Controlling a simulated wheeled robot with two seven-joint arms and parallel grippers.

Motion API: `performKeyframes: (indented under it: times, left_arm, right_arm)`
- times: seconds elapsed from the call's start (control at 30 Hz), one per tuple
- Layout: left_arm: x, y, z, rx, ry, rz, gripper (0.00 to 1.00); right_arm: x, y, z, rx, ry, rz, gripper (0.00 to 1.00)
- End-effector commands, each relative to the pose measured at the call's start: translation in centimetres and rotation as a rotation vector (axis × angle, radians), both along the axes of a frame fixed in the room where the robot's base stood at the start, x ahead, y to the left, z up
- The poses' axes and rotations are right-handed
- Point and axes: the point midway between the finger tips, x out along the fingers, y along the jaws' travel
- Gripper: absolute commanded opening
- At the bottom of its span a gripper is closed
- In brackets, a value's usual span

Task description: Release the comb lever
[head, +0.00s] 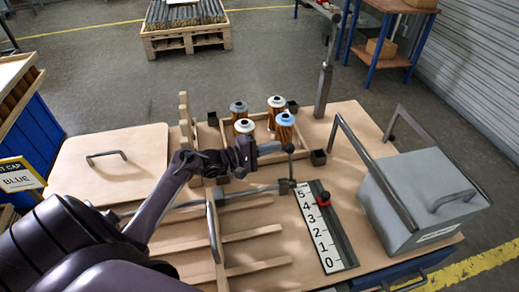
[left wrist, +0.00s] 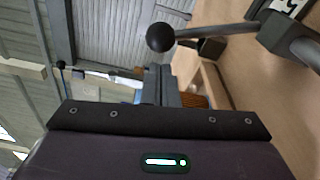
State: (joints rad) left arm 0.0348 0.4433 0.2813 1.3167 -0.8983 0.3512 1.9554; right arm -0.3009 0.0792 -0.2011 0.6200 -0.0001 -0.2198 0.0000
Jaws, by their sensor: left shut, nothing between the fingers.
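The lever (head: 291,166) stands roughly upright on the table, a thin rod with a black ball knob (head: 290,148) on top and a dark pivot block at its foot. A grey bar runs left from that block towards the wooden slats. My left gripper (head: 270,147) is shut and empty, its fingertips just left of the knob. In the left wrist view the shut fingers (left wrist: 160,85) point at the scene and the knob (left wrist: 160,37) lies just beyond their tips; I cannot tell whether they touch. My right gripper is not in view.
Several cartridges (head: 285,127) with white, grey and blue caps stand in a wooden tray behind the gripper. A number scale (head: 325,235) with a red knob (head: 323,198) lies in front. A grey box (head: 415,195) with handles stands right.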

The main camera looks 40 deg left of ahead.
Motion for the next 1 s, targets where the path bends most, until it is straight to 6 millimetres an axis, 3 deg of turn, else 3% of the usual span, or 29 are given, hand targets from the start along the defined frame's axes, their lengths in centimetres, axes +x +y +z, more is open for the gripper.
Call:
performKeyframes:
  times: [0.1,0.3,1.0]
  left_arm:
    - [1.5,-0.9,0.1,-0.001,-0.002,0.0,0.0]
    - [2.5,-1.6,-0.1,0.0,-0.001,0.001,0.0]
    - [2.1,-2.2,0.4,0.045,-0.04,-0.001,0.0]
  right_arm:
    - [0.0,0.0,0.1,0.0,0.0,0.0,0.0]
    - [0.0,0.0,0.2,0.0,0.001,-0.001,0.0]
    - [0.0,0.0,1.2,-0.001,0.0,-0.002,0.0]
